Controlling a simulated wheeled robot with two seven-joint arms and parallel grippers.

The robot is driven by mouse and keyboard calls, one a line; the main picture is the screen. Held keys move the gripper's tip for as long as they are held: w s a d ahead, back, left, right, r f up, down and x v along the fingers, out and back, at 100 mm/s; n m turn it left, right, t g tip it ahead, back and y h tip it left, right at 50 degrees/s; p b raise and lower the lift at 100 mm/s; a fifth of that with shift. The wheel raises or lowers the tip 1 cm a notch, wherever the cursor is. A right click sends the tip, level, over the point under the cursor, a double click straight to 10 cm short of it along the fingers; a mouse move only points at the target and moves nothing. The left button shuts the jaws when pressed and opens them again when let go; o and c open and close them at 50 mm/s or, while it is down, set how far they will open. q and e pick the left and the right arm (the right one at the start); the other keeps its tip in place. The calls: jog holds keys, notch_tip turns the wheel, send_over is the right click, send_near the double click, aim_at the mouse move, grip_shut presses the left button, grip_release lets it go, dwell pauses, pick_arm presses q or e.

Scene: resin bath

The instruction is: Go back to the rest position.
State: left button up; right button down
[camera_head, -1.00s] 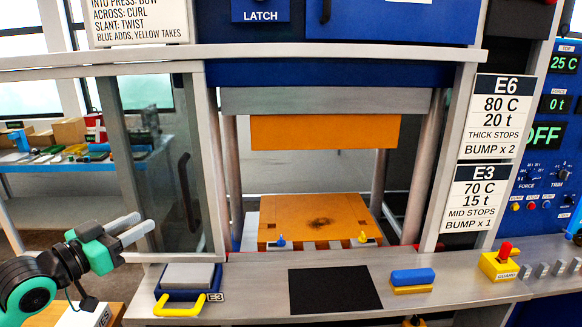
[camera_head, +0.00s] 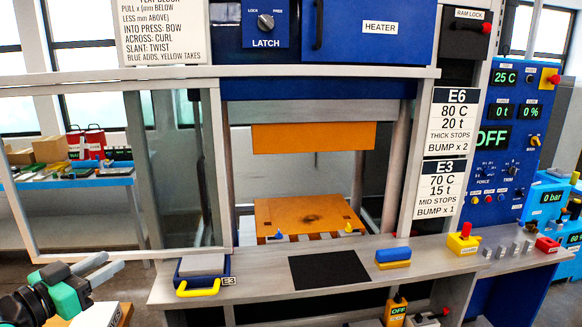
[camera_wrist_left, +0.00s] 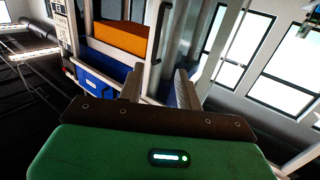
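My left gripper (camera_head: 104,267) shows at the lower left of the head view, in front of the press bench and left of the blue tray. Its two grey fingers are apart with nothing between them. In the left wrist view its fingers (camera_wrist_left: 158,85) also stand apart and empty, with the press beyond them. My right gripper is not in either view.
The bench (camera_head: 262,271) carries a blue tray with a yellow handle (camera_head: 198,288), a black mat (camera_head: 328,270) and a blue-and-yellow block (camera_head: 393,254). The press's lower orange platen (camera_head: 290,212) stands behind. A sliding glass door (camera_head: 75,215) is at left.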

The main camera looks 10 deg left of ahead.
pick_arm(q)
jog(key=s+d+f+g+y, duration=0.1)
jog(key=s+d+f+g, duration=0.15)
jog(key=f, duration=0.65)
jog(key=s+d+f+g+y, duration=0.1)
jog(key=s+d+f+g, duration=0.15)
jog(key=f, duration=0.55)
jog(key=s+d+f+g+y, duration=0.1)
jog(key=s+d+f+g, duration=0.15)
jog(key=f, duration=0.65)
jog(key=s+d+f+n+g+y, duration=0.1)
jog(key=s+d+f+g+y, duration=0.1)
jog(key=s+d+f+g, duration=0.7)
jog(key=s+d+f+t, duration=0.1)
jog(key=s+f, duration=0.2)
jog(key=f, duration=1.3)
jog(key=s+d+f+t, duration=0.1)
jog(key=s+d+f, duration=0.15)
jog(key=f, duration=1.35)
jog(key=s+a+f, duration=0.2)
jog(key=s+f, duration=0.7)
jog(key=s+a+f+g, duration=0.1)
jog(key=s+a+f, duration=0.1)
jog(key=s+f, duration=0.7)
jog(key=shift+s+a+f, duration=0.15)
jog(key=shift+s+f, duration=0.2)
jog(key=shift+s, duration=0.2)
